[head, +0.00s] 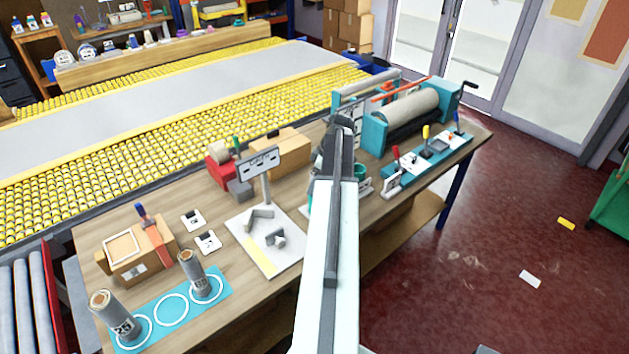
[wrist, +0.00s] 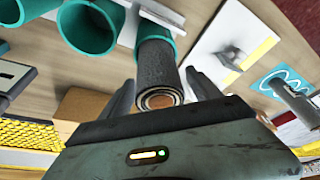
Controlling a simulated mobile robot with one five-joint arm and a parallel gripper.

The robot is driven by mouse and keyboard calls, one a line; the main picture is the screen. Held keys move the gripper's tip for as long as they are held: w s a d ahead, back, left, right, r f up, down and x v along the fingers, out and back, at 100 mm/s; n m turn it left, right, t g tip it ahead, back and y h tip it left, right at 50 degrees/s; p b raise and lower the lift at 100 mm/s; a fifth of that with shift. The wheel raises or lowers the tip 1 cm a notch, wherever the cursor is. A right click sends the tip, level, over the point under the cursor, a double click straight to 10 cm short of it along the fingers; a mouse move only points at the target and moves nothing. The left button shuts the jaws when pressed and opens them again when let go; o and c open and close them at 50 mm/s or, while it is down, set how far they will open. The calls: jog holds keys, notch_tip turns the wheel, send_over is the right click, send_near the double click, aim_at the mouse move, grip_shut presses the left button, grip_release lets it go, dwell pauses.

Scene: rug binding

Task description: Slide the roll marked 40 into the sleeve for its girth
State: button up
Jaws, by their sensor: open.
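A dark grey roll (wrist: 162,78) lies between the fingers of my gripper (wrist: 160,82) in the wrist view, its pale ringed end toward me. My gripper is open, with a finger on each side of the roll. The roll's far end meets a narrow teal sleeve (wrist: 152,24) and appears to be inside it; how deep I cannot tell. No number shows on this roll. Two wider teal sleeves, one in the middle (wrist: 90,27) and one at the corner (wrist: 38,8), show open, empty mouths. In the head view my arm hides my gripper and most of the sleeves.
Two other rolls, a near one (head: 119,314) and a far one (head: 196,272), stand on a blue ringed mat (head: 171,330); its middle ring is bare. A sign stand (head: 266,190), a cardboard box (head: 138,262) and a roller machine (head: 405,115) share the bench (head: 285,300).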

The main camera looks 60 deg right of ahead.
jog(key=shift+r, duration=0.1)
jog(key=p+v, duration=1.1)
jog(key=v, duration=0.1)
jog(key=shift+p, duration=0.3)
jog(key=shift+d, duration=0.1)
